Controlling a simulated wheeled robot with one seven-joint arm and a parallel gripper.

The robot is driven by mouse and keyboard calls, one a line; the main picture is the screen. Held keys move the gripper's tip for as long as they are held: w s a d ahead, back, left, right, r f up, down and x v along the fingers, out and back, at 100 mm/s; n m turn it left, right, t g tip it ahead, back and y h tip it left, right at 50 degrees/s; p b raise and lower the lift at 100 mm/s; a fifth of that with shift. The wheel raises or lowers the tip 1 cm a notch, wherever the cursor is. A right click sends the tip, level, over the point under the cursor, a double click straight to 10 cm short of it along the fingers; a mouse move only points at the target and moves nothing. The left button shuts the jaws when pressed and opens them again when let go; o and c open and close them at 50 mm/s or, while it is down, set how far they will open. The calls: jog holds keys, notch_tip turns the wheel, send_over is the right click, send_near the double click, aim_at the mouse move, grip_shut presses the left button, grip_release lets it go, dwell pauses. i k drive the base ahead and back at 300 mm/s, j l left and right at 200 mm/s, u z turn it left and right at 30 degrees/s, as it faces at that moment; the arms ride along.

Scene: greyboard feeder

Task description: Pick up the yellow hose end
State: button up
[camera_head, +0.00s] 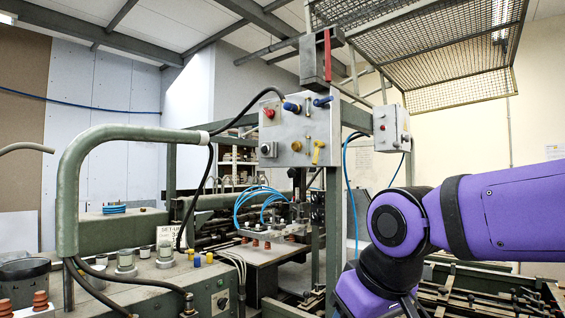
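A small yellow fitting (318,152) sits on the front of the grey control box (296,132), near its lower right corner. It looks like the yellow hose end, but it is too small to be sure. Two blue fittings are on the same box, one at the upper left (291,107) and one at the upper right (323,101). My purple arm is at the right, lower than the box and apart from it. My gripper is out of view, past the bottom edge.
A thick green pipe frame (72,190) stands at the left. A mesh guard (440,50) hangs above.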

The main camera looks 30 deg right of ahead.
aim_at(191, 252)
jog(key=i+u, duration=0.1)
jog(key=i, duration=0.5)
jog(key=i+l+u, duration=0.15)
jog(key=i, duration=0.4)
jog(key=i+u, duration=0.1)
jog(key=i, duration=0.45)
